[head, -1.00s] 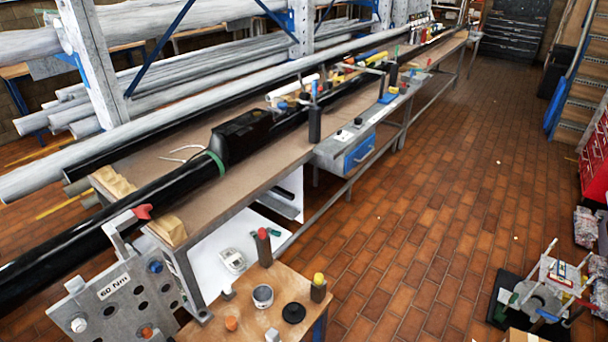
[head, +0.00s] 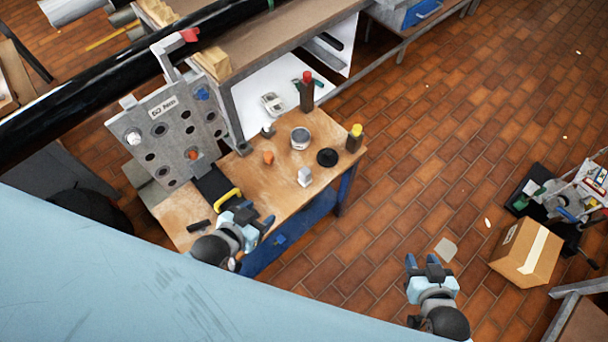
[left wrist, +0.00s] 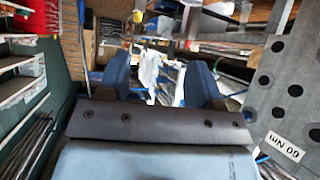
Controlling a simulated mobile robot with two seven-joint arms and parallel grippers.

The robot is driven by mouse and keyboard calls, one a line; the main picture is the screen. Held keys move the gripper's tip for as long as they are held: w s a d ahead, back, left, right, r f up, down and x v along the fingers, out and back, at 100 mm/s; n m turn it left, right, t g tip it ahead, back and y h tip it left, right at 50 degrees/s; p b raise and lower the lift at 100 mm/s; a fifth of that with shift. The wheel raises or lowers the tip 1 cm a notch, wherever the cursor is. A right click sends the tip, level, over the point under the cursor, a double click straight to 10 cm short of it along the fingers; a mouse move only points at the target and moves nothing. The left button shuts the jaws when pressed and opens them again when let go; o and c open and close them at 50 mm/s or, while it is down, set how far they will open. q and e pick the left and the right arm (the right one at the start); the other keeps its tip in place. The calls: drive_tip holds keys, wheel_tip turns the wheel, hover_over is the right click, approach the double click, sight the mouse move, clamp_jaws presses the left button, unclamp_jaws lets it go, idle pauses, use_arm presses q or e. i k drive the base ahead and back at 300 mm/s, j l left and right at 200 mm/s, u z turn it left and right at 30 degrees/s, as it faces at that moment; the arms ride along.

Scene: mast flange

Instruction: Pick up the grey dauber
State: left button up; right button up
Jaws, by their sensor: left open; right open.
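A small light grey block-like piece (head: 304,176) stands on the wooden bench top (head: 240,178), near its right edge; it may be the grey dauber. Another small grey piece (head: 268,130) stands at the bench's back edge, so I cannot tell for sure which is the dauber. My left gripper (head: 255,216) is open and empty, in front of the light grey piece and apart from it. Its spread blue fingers also show in the left wrist view (left wrist: 159,88) with nothing between them. My right gripper (head: 423,262) is open and empty over the floor to the right.
Around the pieces stand an orange piece (head: 268,158), a tin (head: 300,138), a black disc (head: 327,157), a red-topped post (head: 307,92) and a yellow-topped post (head: 355,138). A holed grey plate (head: 170,125) rises at the left. A cardboard box (head: 526,250) lies right.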

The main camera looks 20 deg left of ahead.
sight(305, 180)
drive_tip(key=u, duration=1.6)
drive_tip(key=z, duration=1.1)
drive_tip(key=u, duration=0.45)
drive_tip(key=l+u, duration=0.1)
drive_tip(key=u, duration=0.85)
drive_tip(key=l+u, duration=0.1)
drive_tip(key=u, duration=0.35)
drive_tip(key=k+l+u, duration=0.1)
drive_tip(key=k+l, duration=0.55)
